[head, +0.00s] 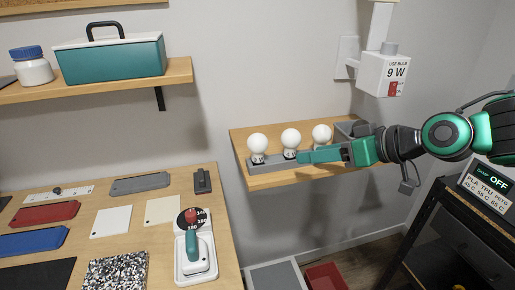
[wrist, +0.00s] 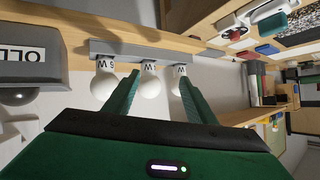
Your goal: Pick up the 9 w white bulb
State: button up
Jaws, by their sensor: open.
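Three round white bulbs stand upright in a grey holder (head: 270,162) on a small wooden shelf: a left bulb (head: 257,141), a middle bulb (head: 291,138) and a right bulb (head: 321,132). My gripper (head: 302,156) reaches in from the right in front of them, at base height. In the wrist view my gripper (wrist: 158,77) is open, its green fingers to either side of the middle bulb (wrist: 150,83), with no clear contact. The other bulbs (wrist: 104,90) lie outside or behind the fingers.
A white box (head: 384,74) marked "USE BULB 9 W" hangs from the wall above the arm. A dark grey box (wrist: 28,60) stands beside the holder. A workbench (head: 140,260) with plates and a tool is at the left. A dark rack (head: 420,245) is at the right.

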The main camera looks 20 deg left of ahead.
jog(key=n+y, duration=0.1)
jog(key=y, duration=0.1)
send_near(266, 144)
jog(key=a, duration=0.2)
jog(key=shift+g, duration=0.3)
jog(key=x, duration=0.7)
jog(key=w+x, duration=0.1)
jog(key=x, duration=0.3)
jog(key=shift+d+f, duration=0.25)
jog(key=shift+f, duration=0.05)
jog(key=c, duration=0.8)
